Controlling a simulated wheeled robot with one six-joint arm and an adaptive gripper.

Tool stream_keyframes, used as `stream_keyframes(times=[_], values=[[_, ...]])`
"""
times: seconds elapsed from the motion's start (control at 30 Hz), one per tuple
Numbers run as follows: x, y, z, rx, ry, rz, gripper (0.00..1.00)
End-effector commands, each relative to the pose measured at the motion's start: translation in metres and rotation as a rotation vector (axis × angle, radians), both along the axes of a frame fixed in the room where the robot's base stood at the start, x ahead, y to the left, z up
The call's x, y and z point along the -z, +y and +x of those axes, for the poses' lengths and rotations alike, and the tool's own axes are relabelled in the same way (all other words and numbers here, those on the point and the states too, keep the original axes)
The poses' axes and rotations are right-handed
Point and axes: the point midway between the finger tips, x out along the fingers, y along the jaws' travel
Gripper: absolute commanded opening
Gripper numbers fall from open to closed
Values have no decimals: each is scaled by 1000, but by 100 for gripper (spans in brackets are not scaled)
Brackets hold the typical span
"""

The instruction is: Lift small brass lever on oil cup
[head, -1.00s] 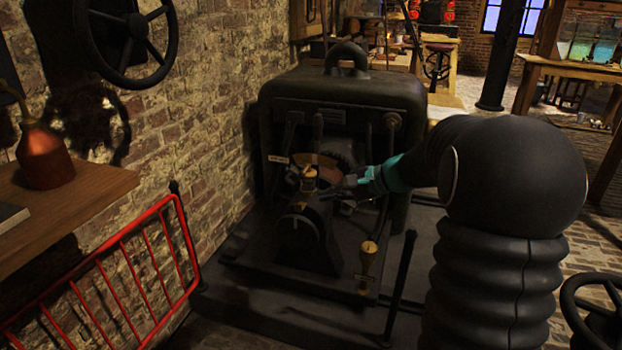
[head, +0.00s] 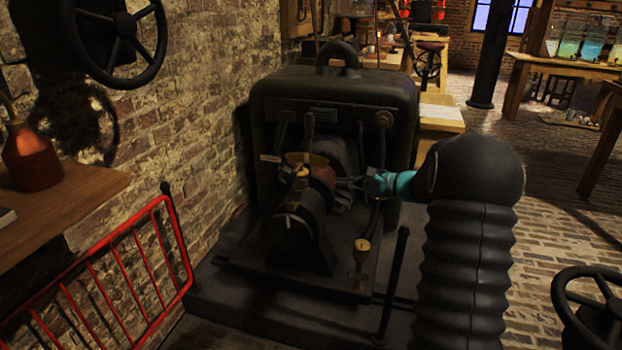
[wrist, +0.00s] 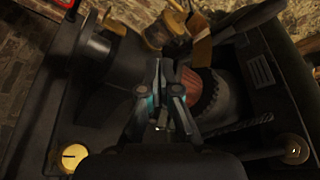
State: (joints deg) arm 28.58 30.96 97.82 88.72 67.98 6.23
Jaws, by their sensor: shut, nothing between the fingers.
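A small brass oil cup (head: 301,178) stands on top of the dark machine, in the middle of the head view. In the wrist view, brass parts (wrist: 156,36) show at the top, just beyond my fingertips. I cannot make out a separate lever clearly in either view. My gripper (head: 343,183) is to the right of the brass cup, beside the reddish-copper winding. In the wrist view my gripper (wrist: 164,68) has its fingers close together and empty, apart from the brass parts. A second brass cup (head: 361,250) sits lower at the machine's front.
The dark machine (head: 335,92) has upright rods close around my gripper. A black post (head: 394,280) stands at its front right. A red railing (head: 115,265) and a shelf with a red oil can (head: 31,158) are at left.

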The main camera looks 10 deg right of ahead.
Motion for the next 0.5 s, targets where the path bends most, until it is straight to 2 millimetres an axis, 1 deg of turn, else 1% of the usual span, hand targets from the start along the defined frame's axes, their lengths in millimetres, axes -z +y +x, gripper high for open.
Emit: stream_keyframes(times=[0.17, 0.5], values=[[3, 11, 10, -3, 1, 0, 0], [18, 53, 52, -3, 1, 0, 0]])
